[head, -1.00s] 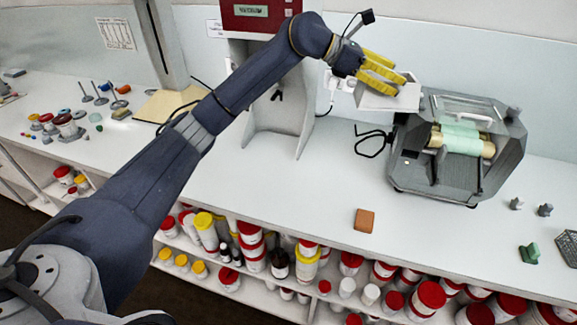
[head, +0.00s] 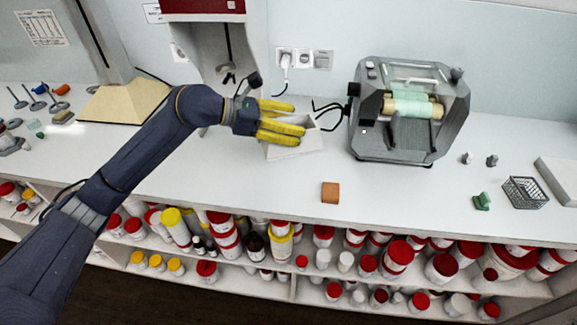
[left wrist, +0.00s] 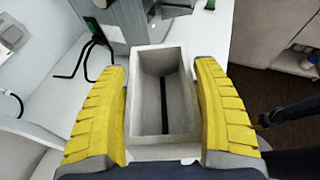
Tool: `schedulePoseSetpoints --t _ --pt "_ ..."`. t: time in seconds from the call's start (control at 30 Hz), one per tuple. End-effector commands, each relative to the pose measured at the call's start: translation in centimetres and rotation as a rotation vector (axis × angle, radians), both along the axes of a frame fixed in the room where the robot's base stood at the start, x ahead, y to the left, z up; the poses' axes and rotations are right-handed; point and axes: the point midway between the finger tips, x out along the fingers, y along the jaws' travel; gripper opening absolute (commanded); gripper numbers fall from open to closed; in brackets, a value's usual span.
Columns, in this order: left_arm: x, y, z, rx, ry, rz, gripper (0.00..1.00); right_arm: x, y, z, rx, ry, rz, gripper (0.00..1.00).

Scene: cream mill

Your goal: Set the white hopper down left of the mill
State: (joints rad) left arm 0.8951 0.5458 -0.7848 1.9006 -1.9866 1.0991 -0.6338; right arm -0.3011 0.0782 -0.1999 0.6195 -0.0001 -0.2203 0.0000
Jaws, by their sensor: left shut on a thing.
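The white hopper (head: 310,140) is an open, box-shaped trough left of the mill (head: 408,112), clear of its body. My left gripper (head: 298,118) has its yellow fingers shut on the hopper's sides. In the left wrist view the hopper (left wrist: 148,95) sits upright between the two fingers, with a dark slot along its floor. The hopper is low, at about the height of the counter top; I cannot tell whether it touches. The mill is grey with pale green and cream rollers.
The white counter (head: 240,185) is clear in front of the hopper. A black cable (head: 328,112) lies between hopper and mill. An orange-brown block (head: 330,192) lies near the front edge. A red and grey machine (head: 215,50) stands behind my arm.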

Motion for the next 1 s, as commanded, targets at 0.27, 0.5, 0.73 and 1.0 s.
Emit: schedulePoseSetpoints --t 0.27,0.5,0.73,1.0 --pt "0.0 0.0 -6.1 0.000 0.004 0.002 0.32 0.0 0.0 0.0 0.000 0.001 0.000 0.00" --pt "0.1 0.0 -9.1 -0.001 -0.001 0.001 0.32 0.0 0.0 0.0 0.000 0.000 0.001 0.00" --pt "0.1 0.0 -9.9 -0.001 -0.001 0.000 0.32 0.0 -0.1 0.0 -0.001 0.000 0.001 0.00" --pt "0.0 0.0 -12.6 -0.001 0.003 0.001 0.32 0.1 -0.3 0.0 -0.003 -0.001 0.001 0.00"
